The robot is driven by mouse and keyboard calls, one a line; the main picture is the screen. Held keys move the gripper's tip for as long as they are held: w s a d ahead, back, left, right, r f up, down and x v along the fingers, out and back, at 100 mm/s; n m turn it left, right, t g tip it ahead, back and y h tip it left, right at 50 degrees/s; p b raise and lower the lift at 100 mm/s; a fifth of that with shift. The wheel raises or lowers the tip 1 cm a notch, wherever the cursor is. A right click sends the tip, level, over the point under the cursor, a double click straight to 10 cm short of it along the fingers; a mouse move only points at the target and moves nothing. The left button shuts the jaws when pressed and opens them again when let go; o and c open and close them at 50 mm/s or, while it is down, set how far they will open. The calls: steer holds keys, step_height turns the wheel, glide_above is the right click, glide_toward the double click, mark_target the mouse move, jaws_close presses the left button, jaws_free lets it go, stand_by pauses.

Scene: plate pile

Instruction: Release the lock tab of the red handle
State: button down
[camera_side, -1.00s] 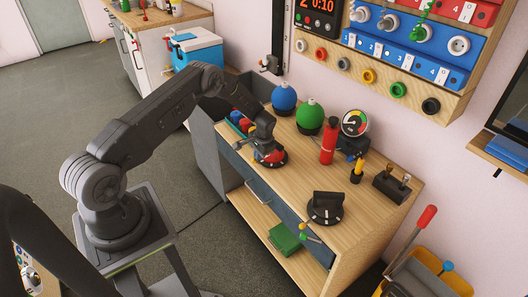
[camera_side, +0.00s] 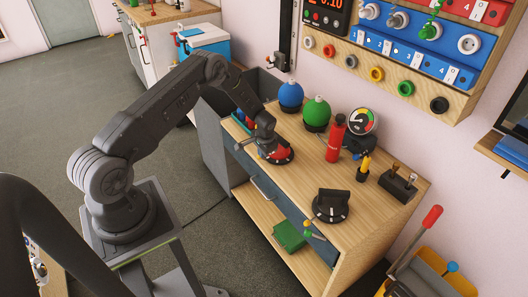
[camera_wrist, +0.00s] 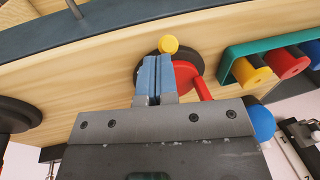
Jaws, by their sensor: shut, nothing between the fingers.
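The red handle (camera_wrist: 188,72) sits on a round black base (camera_wrist: 196,57) on the wooden bench top. In the wrist view it reaches from behind my fingers down to the right. A yellow round knob (camera_wrist: 168,44), perhaps the lock tab, shows just beyond my fingertips. My gripper (camera_wrist: 154,60) is shut and empty, its blue-grey fingers together over the handle's base and covering part of it. I cannot tell whether they touch the knob or handle. In the side view, the handle (camera_side: 280,155) is partly hidden by my gripper (camera_side: 269,150).
A green holder (camera_wrist: 234,55) with yellow, red and blue cylinders stands close to the handle. Blue (camera_side: 290,95) and green (camera_side: 316,112) round bulbs, a red cylinder (camera_side: 335,140) and a black dial (camera_side: 331,204) stand on the bench. Its front middle is clear.

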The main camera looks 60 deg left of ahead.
steer(key=shift+s+f+t, duration=0.1)
steer(key=shift+s+t, duration=0.25)
steer(key=shift+t, duration=0.15)
steer(key=shift+s+f+t, duration=0.3)
steer(key=shift+s+f, duration=0.65)
steer(key=shift+s, duration=0.3)
steer(key=shift+s+f, duration=0.15)
steer(key=shift+f, duration=0.05)
steer(key=shift+w+r, duration=0.15)
steer(key=shift+w, duration=0.65)
